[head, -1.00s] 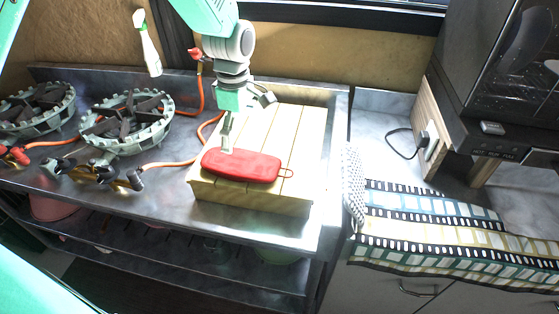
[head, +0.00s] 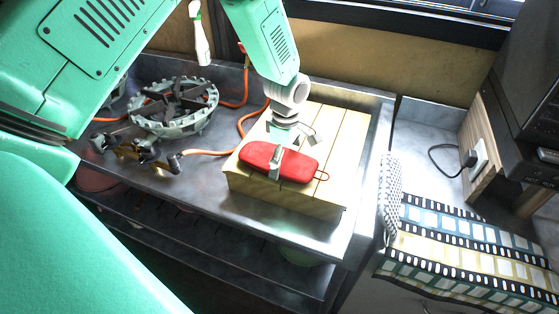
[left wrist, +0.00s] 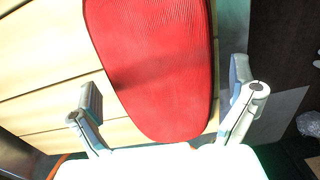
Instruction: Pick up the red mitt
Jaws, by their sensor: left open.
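The red mitt (head: 280,161) lies flat near the front edge of a pale wooden board (head: 343,150), with its hanging loop at the right end. My left gripper (head: 292,150) is over the mitt, coming down from above, with its fingers apart. In the left wrist view the mitt (left wrist: 160,65) fills the middle, and the open fingers of my left gripper (left wrist: 168,98) stand one on each side of it. The fingers hold nothing. The head view does not show clearly how far down the fingertips reach. My right gripper is not in view.
A gas burner (head: 174,108) with orange hoses and valves (head: 135,151) stands left of the board on the metal counter. A spray bottle (head: 200,38) is behind. A patterned cloth (head: 455,240) hangs over the right counter.

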